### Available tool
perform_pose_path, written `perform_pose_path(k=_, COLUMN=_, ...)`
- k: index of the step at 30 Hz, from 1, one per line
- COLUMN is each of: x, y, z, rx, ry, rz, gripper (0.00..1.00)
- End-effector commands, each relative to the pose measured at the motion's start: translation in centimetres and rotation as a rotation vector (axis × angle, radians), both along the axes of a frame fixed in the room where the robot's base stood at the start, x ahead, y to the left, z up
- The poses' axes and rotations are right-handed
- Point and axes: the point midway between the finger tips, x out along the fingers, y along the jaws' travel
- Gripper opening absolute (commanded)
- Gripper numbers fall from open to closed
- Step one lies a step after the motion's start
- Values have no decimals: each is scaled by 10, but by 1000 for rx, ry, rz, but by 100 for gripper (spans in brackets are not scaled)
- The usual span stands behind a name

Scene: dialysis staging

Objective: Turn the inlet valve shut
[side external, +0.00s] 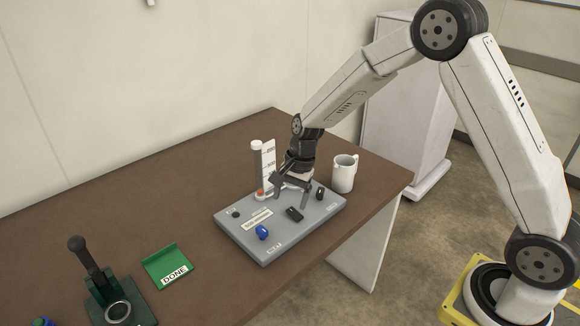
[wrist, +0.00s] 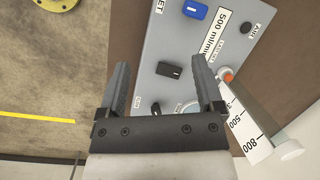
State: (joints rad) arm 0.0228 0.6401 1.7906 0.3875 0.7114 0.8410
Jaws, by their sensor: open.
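A grey valve panel (side external: 240,241) lies on the brown table; it also shows in the wrist view (wrist: 160,30). A blue knob (side external: 262,232) sits near its front edge; in the wrist view the blue knob (wrist: 195,9) is beside a cut-off label ending in "ET". I cannot read whether that is the inlet label. A black bar-shaped knob (side external: 294,214) is mid-panel, and in the wrist view this black knob (wrist: 169,70) appears between the fingertips. My gripper (side external: 290,196) is open above the panel, fingers apart; the wrist view shows my gripper (wrist: 161,66) empty.
Other black knobs (side external: 236,214) (side external: 320,193) sit at the panel's ends. A flow tube with scale (side external: 257,165) stands at the back edge; a white jug (side external: 344,174) is behind right. A green "DONE" tray (side external: 167,265) and a dark green lever stand (side external: 117,311) are left.

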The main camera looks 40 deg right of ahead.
Motion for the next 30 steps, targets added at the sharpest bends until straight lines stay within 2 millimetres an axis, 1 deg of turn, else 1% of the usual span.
perform_pose_path(k=1, x=10, y=2, z=-7, rx=22, ry=25, rz=-57, gripper=85)
perform_pose_path(k=3, x=22, y=6, z=-15, rx=54, ry=57, rz=-138, gripper=85)
perform_pose_path(k=6, x=36, y=11, z=-25, rx=92, ry=102, rz=-239, gripper=85)
perform_pose_path(k=9, x=46, y=14, z=-32, rx=122, ry=137, rz=-313, gripper=85)
perform_pose_path(k=12, x=52, y=17, z=-36, rx=142, ry=159, rz=-361, gripper=85)
perform_pose_path(k=23, x=55, y=19, z=-40, rx=152, ry=173, rz=-385, gripper=85)
perform_pose_path(k=26, x=55, y=21, z=-44, rx=152, ry=172, rz=-384, gripper=85)
perform_pose_path(k=30, x=55, y=26, z=-56, rx=152, ry=173, rz=-383, gripper=85)
